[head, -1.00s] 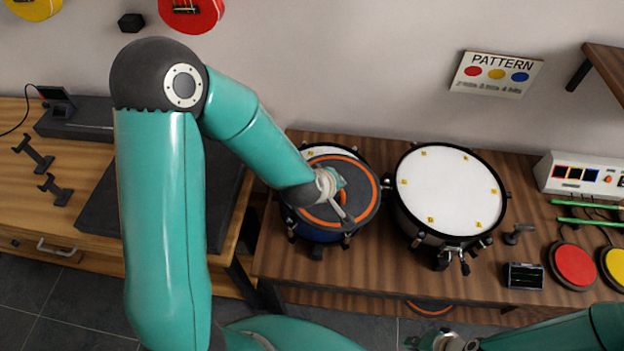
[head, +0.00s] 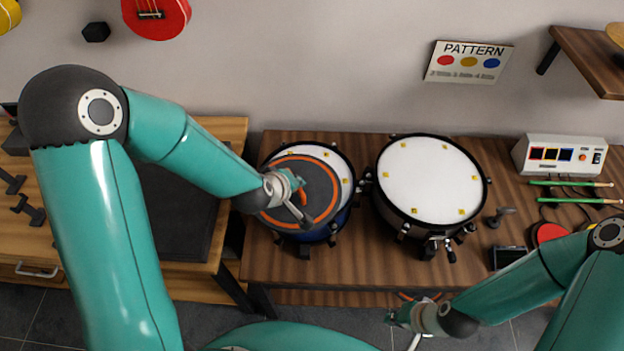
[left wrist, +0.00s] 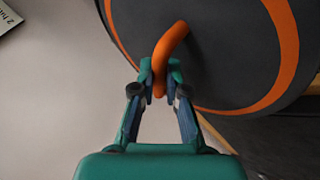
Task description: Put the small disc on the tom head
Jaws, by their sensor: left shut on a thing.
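The small disc (head: 321,184) is dark grey with an orange ring and an orange loop handle. My left gripper (head: 299,203) is shut on the handle (left wrist: 168,57), as the left wrist view shows. The disc is over the left drum, the smaller tom with a blue shell, and covers much of its white head (head: 343,168). White head shows along the top and right. Whether the disc touches the head cannot be told. My right gripper (head: 396,317) is low in front of the table, apart from the drums; its finger opening is unclear.
A larger drum (head: 428,180) with a bare white head stands close right of the tom. The wooden table (head: 350,262) has free room in front. Green sticks (head: 570,183), a white control box (head: 560,155) and a red pad (head: 549,232) are further right.

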